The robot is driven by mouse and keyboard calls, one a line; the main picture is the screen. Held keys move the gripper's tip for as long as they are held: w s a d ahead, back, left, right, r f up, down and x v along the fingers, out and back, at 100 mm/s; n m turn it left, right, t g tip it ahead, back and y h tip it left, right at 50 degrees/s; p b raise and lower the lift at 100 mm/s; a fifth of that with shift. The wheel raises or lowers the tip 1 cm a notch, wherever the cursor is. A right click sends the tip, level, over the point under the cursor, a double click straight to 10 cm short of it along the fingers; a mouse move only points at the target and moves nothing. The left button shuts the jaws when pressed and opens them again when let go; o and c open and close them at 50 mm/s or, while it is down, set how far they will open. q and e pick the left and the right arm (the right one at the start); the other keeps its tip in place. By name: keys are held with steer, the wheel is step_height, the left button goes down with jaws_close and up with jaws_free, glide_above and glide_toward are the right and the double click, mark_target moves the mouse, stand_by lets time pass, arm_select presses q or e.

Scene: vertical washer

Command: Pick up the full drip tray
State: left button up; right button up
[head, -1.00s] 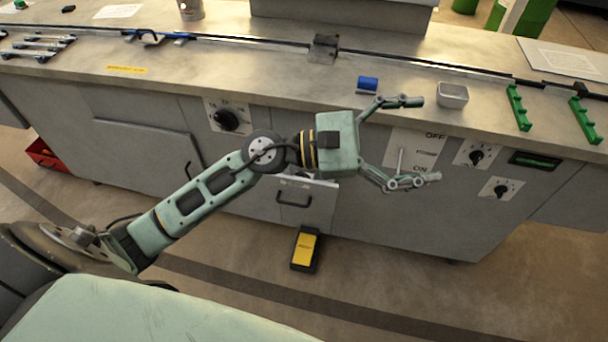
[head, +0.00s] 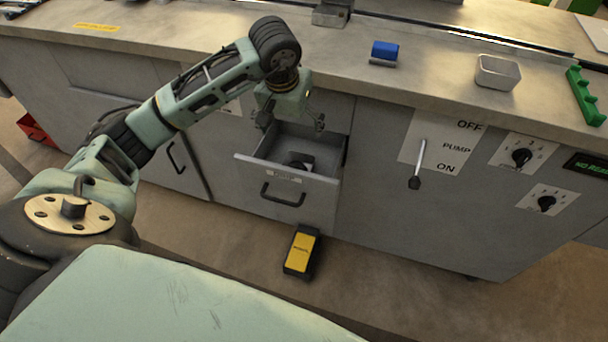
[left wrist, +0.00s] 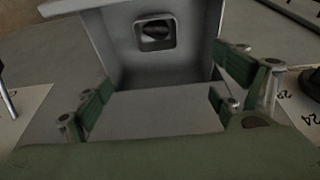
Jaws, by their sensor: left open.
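A small square tray (left wrist: 156,46) with a light rim and dark contents sits inside the open drawer (head: 247,160), as the left wrist view shows. In the head view this tray (head: 297,161) looks dark and is partly hidden by the drawer front. My left gripper (head: 292,120) is open and empty above the drawer's back part, fingers pointing down. In the left wrist view my left gripper's (left wrist: 158,94) fingers stand apart, with the tray beyond their tips. I see no contact with the tray. My right gripper is not in view.
A grey metal container (head: 497,74) and a blue block (head: 384,50) stand on the counter. A pump lever (head: 418,165) and knobs are right of the drawer. A yellow and black pedal (head: 301,252) lies on the floor below. The counter edge is close behind my left gripper.

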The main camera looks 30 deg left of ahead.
arm_select(q)
steer(key=b, duration=0.5)
glide_toward(300, 167)
step_height(300, 167, up, 3)
steer(key=x, duration=0.7)
steer(key=shift+s+f+b, duration=0.3)
steer(key=shift+f+b, duration=0.1)
steer(key=shift+f, duration=0.1)
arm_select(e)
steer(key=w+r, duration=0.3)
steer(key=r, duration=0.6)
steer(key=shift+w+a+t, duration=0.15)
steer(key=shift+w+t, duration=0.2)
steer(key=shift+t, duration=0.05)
arm_select(q)
steer(key=shift+c, duration=0.4)
steer(key=c, duration=0.8)
steer(key=shift+r, duration=0.1)
steer(key=shift+c, duration=0.2)
